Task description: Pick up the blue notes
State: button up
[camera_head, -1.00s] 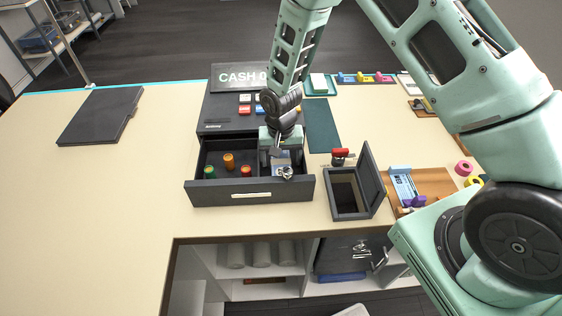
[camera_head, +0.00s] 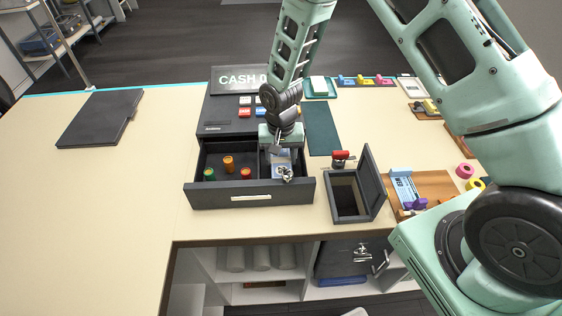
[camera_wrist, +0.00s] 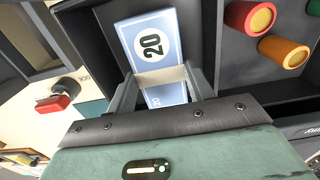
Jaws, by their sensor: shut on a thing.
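The blue notes (camera_wrist: 148,42), marked 20, lie in the right compartment of the open cash drawer (camera_head: 250,198), with a pale band around them. My gripper (camera_wrist: 163,82) is shut on the blue notes, with one finger on each side at the band. In the head view my gripper (camera_head: 281,156) reaches down into that compartment, and the notes (camera_head: 281,172) are partly hidden by it. I cannot tell whether the notes are clear of the drawer floor.
Green, orange and red rolls (camera_head: 228,163) stand in the drawer's left compartment. An open dark box (camera_head: 347,205) with a raised lid is to the right of the drawer, with a red-handled stamp (camera_head: 341,156) behind it. The counter's left side is mostly clear.

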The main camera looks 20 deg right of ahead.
notch_tip(320, 180, up, 8)
jog(key=b, duration=0.2)
jog(key=shift+f+b, duration=0.2)
jog(key=shift+b, duration=0.1)
notch_tip(320, 180, up, 6)
jog(key=p, duration=0.4)
send_over(281, 160)
jog(key=shift+f, duration=0.1)
